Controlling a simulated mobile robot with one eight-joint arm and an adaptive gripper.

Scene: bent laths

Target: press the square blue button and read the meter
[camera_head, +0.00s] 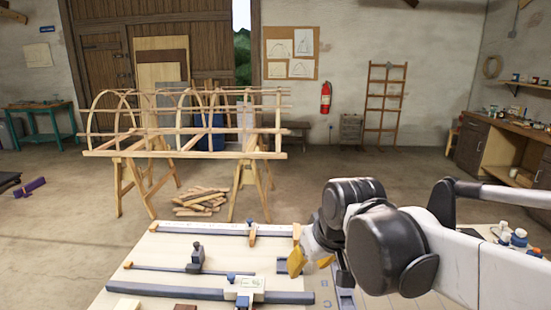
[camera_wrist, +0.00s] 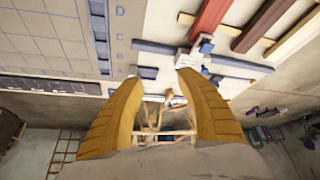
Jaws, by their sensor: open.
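A small white device with a pale greenish face (camera_head: 249,283) sits at the long grey-blue bar on the table. Small blue parts show at its back edge (camera_head: 231,277) and front edge (camera_head: 243,302); I cannot tell which is the square button. The face is too small to read. In the wrist view the white device (camera_wrist: 188,59) lies just beyond the right fingertip, with a blue part (camera_wrist: 206,46) beside it. My gripper (camera_head: 311,263) has yellow fingers, spread apart and empty, to the right of the device. The fingers also show in the wrist view (camera_wrist: 160,77).
The pale tabletop (camera_head: 165,250) carries long bars (camera_head: 195,229), a dark upright clamp-like piece (camera_head: 196,257) and a lettered panel (camera_wrist: 120,28). Behind stands a lath frame (camera_head: 185,152) on trestles over stacked wood offcuts (camera_head: 203,200).

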